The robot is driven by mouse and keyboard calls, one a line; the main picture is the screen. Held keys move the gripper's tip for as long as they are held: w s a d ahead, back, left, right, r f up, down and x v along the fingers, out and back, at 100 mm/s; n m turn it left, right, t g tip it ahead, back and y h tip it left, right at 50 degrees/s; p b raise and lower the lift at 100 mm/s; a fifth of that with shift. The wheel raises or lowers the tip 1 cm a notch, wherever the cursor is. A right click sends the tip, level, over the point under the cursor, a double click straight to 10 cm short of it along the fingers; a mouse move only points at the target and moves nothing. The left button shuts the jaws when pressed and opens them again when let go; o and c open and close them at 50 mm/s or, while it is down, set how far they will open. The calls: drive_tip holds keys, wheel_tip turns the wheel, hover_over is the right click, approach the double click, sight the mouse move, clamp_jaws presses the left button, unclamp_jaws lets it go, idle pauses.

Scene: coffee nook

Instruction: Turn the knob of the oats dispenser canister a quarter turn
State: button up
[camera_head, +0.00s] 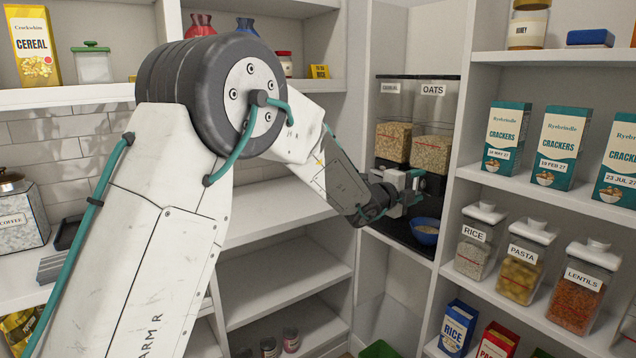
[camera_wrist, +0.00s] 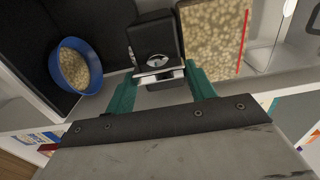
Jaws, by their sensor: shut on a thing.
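The oats dispenser canister (camera_head: 433,145), labelled OATS, stands in the corner niche, part filled with oats below a clear upper part. My gripper (camera_head: 415,185) is at its front, below the oats. In the wrist view my teal fingers (camera_wrist: 160,88) are on either side of the knob (camera_wrist: 158,72), shut on it. The knob's grip is a light bar in front of a dark block; in the head view my gripper mostly hides it. A blue bowl (camera_head: 425,231) with oats in it stands below the canister; it also shows in the wrist view (camera_wrist: 92,66).
A second canister (camera_head: 393,140), labelled CEREAL, stands directly left of the oats one. A shelf upright (camera_head: 452,130) is close on the right, with cracker boxes (camera_head: 559,146) and jars (camera_head: 523,259) beyond it.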

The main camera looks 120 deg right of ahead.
drive_tip(key=o, duration=1)
drive_tip(key=shift+w, duration=0.1)
drive_tip(key=w, duration=0.7)
drive_tip(key=shift+w+a, duration=0.3)
drive_tip(key=shift+w, duration=0.05)
